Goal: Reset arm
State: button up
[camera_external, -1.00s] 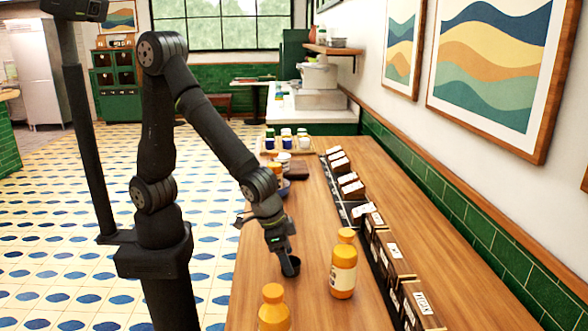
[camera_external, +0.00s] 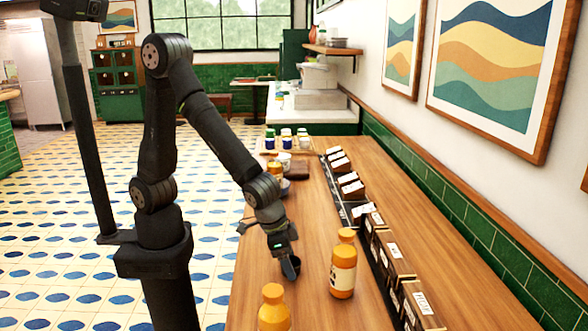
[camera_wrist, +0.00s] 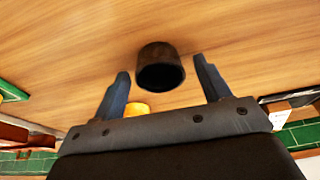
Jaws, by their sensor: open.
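My gripper (camera_external: 290,268) is low over the wooden counter (camera_external: 330,210) in the external view. In the wrist view my gripper (camera_wrist: 163,85) has its two fingers spread wide with nothing between them. A small dark cup (camera_wrist: 160,68) stands on the counter just beyond the fingertips, roughly in the middle between them. In the external view the dark cup (camera_external: 296,266) is partly hidden behind my gripper. I cannot tell whether a finger touches it.
Orange bottles stand near my gripper, one to the right (camera_external: 343,268) and one in front (camera_external: 274,308). A row of dark labelled boxes (camera_external: 388,255) runs along the counter. Several jars (camera_external: 287,140) stand farther back.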

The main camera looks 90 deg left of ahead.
jog(key=v, duration=1.1)
jog(key=x, duration=1.2)
jog(key=shift+s, duration=0.15)
notch_tip(320, 180, up, 5)
jog(key=shift+r, duration=0.1)
jog(key=s+d+r, duration=0.6)
jog(key=s+r, duration=0.1)
jog(key=s, duration=0.3)
jog(key=w+a+n+y, duration=0.1)
jog(key=w+a+n, duration=0.1)
jog(key=w+a, duration=0.45)
jog(key=w+a+n, duration=0.3)
jog(key=w+a, duration=0.1)
jog(key=w, duration=0.6)
jog(key=w+a+n, duration=0.1)
jog(key=w+a, duration=0.4)
jog(key=a, duration=0.3)
jog(key=w+a+r+n+g+y, duration=0.1)
jog(key=w+a+n, duration=0.1)
jog(key=w+a, duration=0.4)
jog(key=a, duration=0.3)
jog(key=shift+a+n, duration=0.3)
